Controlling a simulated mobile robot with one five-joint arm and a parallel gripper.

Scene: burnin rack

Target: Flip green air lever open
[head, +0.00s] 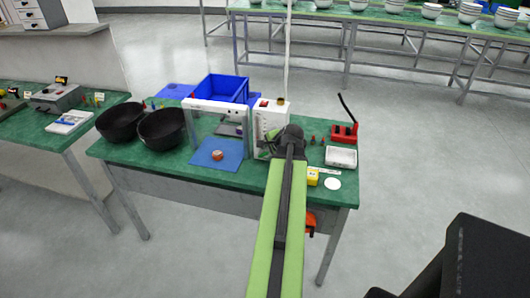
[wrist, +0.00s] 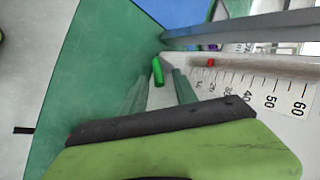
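The green air lever (wrist: 158,72) shows in the wrist view as a short bright green bar on the side of a white unit with a printed scale (wrist: 265,88). My gripper (wrist: 162,80) is open, its two grey fingers apart. The lever's green bar lies between or just beyond the fingertips; I cannot tell whether either finger touches it.
A grey bar (wrist: 240,26) crosses above the unit.

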